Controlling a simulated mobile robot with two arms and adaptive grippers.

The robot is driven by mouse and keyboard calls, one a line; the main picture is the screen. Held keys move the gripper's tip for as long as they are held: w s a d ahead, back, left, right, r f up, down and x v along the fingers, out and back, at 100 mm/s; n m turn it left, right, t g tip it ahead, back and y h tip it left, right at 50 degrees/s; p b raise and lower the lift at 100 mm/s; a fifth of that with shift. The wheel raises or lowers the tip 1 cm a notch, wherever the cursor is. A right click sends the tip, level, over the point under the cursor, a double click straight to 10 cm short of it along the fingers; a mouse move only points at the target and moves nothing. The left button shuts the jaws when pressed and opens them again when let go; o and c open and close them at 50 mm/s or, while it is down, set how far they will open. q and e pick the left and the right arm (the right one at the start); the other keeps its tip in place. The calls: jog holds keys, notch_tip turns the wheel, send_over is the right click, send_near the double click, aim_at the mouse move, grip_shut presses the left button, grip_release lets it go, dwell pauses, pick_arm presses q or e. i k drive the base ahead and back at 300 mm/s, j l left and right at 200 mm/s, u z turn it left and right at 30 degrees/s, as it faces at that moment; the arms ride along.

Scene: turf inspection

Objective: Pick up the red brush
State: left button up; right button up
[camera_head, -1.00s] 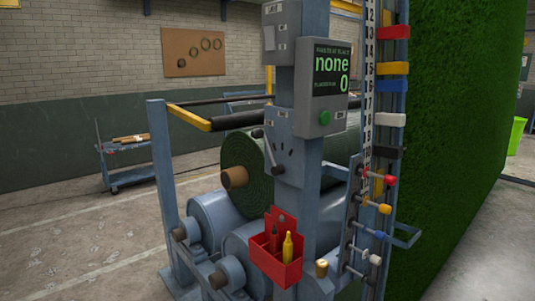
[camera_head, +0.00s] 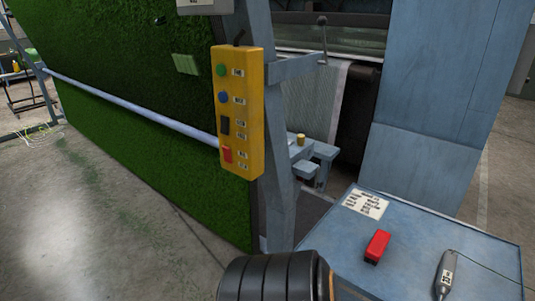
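A small red block-shaped thing (camera_head: 377,246), which looks like the red brush, lies on the blue top of a cart or cabinet (camera_head: 410,270) at the lower right. Its top and near end show; I cannot make out bristles. Nothing touches it. Neither of my grippers shows in the head view.
A grey hand-held device (camera_head: 446,276) with a cable and a printed white label (camera_head: 365,203) are on the same blue top. A yellow button box (camera_head: 238,112) hangs on a post at centre. A green turf wall (camera_head: 130,120) stands left; the floor before it is clear.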

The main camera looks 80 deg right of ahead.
aim_at(377, 246)
jog(key=z, duration=3.55)
